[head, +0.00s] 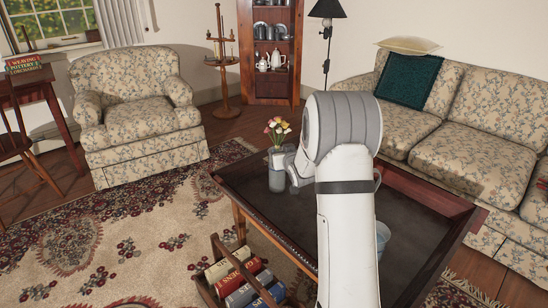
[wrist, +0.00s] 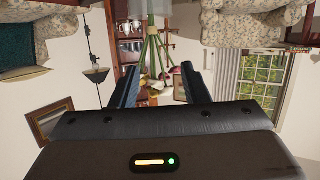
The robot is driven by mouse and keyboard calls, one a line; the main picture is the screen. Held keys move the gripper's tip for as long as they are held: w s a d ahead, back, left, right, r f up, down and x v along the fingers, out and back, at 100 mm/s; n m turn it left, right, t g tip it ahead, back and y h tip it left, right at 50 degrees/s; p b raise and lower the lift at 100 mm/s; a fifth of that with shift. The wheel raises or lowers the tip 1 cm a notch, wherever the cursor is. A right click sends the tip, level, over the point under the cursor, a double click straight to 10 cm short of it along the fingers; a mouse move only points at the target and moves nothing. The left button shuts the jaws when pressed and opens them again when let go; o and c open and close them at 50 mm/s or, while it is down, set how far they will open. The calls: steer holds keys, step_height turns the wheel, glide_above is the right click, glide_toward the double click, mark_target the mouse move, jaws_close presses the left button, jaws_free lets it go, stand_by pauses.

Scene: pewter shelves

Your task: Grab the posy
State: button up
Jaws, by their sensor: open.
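The posy (head: 277,129) is a small bunch of pink, yellow and whitish flowers above a grey, glassy vase (head: 278,172) on the dark table. In the wrist view, which is upside down, the posy's green stems (wrist: 153,47) run from the clear vase (wrist: 155,6) at the top edge to the blossoms lower down. My gripper (wrist: 165,62) is open, its two dark fingers apart with the stems and blossoms showing between them. No finger visibly touches the posy, and I cannot tell the depth gap. In the head view my arm hides most of the gripper.
The low table (head: 420,196) has a raised wooden rim. A light blue-grey vessel (head: 382,238) stands on it right of my arm, partly hidden. A book rack (head: 218,252) stands at the table's near left. A floral armchair (head: 130,105) and sofa (head: 480,120) flank the table.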

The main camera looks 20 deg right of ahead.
mark_target(278, 149)
steer(key=w+f+t+b, duration=0.1)
steer(key=w+f, duration=0.1)
steer(key=w, duration=0.1)
steer(key=w+d+f+t+b, duration=0.1)
steer(key=w+f+b, duration=0.1)
steer(key=w, duration=0.2)
steer(key=w+d+f+t+y+b, duration=0.1)
steer(key=w+f+b, duration=0.1)
steer(key=w, duration=0.1)
steer(key=shift+w+d+f, duration=0.15)
steer(key=shift+w+f, duration=0.15)
steer(key=shift+f, duration=0.05)
steer(key=shift+w+r, duration=0.15)
steer(key=shift+w, duration=0.4)
steer(key=shift+c, duration=0.3)
jaws_close()
